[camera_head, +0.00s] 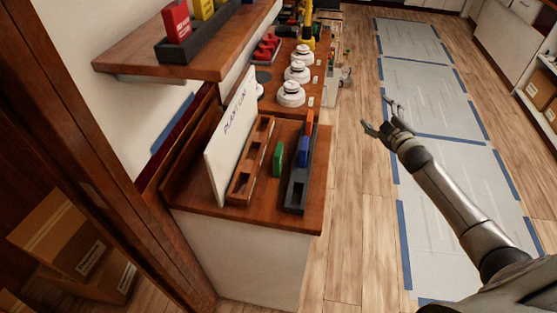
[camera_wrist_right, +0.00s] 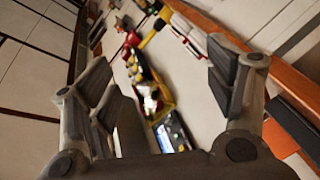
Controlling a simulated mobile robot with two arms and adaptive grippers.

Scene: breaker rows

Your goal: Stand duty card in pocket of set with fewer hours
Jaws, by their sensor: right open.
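A wooden rack (camera_head: 240,190) with open pockets stands on the near counter, in front of a white lettered board (camera_head: 229,135). Right of it a small green card-like piece (camera_head: 278,158) stands upright. A dark holder (camera_head: 296,192) beside that carries a blue piece (camera_head: 303,151) and an orange piece (camera_head: 309,123). I cannot tell which of these is the duty card, and no hours are readable. My right gripper (camera_head: 377,111) is open and empty over the floor, right of the counter and apart from everything. It also shows open in the right wrist view (camera_wrist_right: 160,85). My left gripper is not in view.
A wall shelf (camera_head: 130,56) overhangs the counter's back left, with red and yellow blocks in a dark tray. Several white round devices (camera_head: 291,94) stand farther along the counter. Cardboard boxes (camera_head: 60,240) sit lower left. The aisle floor (camera_head: 345,220) is clear.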

